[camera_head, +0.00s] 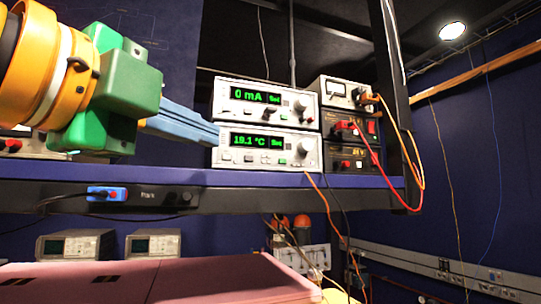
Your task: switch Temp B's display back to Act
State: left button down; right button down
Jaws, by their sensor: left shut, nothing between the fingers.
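Two white instruments are stacked on the shelf. The lower one (267,162) has a green display (258,141) reading 19.1 °C, with a small word at its right that looks like "Set". No "Temp B" label is readable, but this is the unit showing temperature. Small buttons and a round knob (303,148) lie on its front. My left gripper (214,134) comes in from the left, shut and empty, its blue fingertips by the left edge of that front panel. Whether they touch it I cannot tell. My right gripper is not in view.
The upper instrument (266,112) reads 0 mA. Dark power supplies (351,125) and a metered unit (344,93) stand to the right, with orange and red cables hanging before them. The shelf edge (250,180) runs below. A dark post (392,60) rises at the right.

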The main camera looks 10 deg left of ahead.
pick_arm(q)
jog(key=p, duration=0.4)
send_near(249, 159)
jog(key=w+d, duration=0.3)
jog(key=d, duration=0.1)
jog(key=w+p, duration=0.1)
jog(key=w+a, duration=0.1)
jog(key=shift+w+a+r+p, duration=0.15)
jog(key=shift+w+p, duration=0.15)
jog(key=shift+p, duration=0.1)
jog(key=shift+w+a, duration=0.4)
jog(key=shift+w, duration=0.05)
jog(key=shift+d, duration=0.1)
